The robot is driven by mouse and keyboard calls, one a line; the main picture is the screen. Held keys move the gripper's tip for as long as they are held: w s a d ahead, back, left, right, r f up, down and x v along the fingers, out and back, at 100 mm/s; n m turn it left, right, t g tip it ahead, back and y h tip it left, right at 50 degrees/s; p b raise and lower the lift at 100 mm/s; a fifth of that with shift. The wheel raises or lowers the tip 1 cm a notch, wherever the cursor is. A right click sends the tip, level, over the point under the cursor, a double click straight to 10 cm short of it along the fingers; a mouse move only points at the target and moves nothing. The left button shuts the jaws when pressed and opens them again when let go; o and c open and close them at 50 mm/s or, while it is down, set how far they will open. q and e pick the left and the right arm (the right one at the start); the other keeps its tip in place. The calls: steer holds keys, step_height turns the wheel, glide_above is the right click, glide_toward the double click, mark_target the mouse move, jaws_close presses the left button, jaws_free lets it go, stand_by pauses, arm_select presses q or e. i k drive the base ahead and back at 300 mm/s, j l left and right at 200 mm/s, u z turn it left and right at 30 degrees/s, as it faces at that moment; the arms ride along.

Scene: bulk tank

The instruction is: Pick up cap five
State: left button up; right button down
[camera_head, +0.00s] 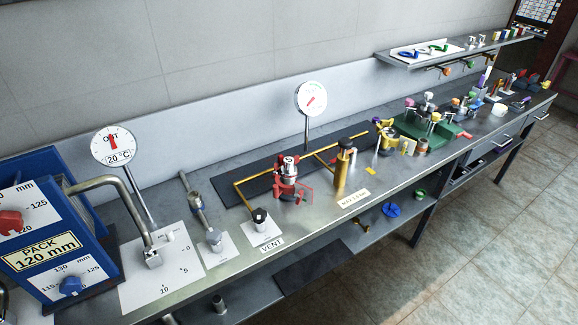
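No cap with a readable "five" label shows, so I cannot tell which one is cap five. Several small coloured cap-like pieces stand around a green tray (408,131) toward the far right of the bench. A blue piece (391,210) and a green piece (419,194) sit on the lower shelf. A black-topped fitting (260,219) stands on a white plate behind the VENT label. Neither of my grippers is in view.
A steel bench (330,220) runs along the wall. A blue PACK box (60,245), a bent pipe (110,190), a red fitting (289,175) and a brass cylinder (342,168) stand on it. A wall shelf (450,53) hangs above. Tiled floor (480,260) is clear at right.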

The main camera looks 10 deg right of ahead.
mark_target(288, 169)
steer(key=l+u, duration=0.1)
steer(key=u, duration=0.25)
steer(key=l+u, duration=0.1)
steer(key=u, duration=0.3)
steer(key=l+u, duration=0.1)
steer(key=u, duration=0.25)
steer(key=l+u, duration=0.35)
steer(key=l, duration=0.15)
steer(key=k+l+u, duration=0.15)
steer(key=l+u, duration=0.2)
steer(key=l, duration=0.15)
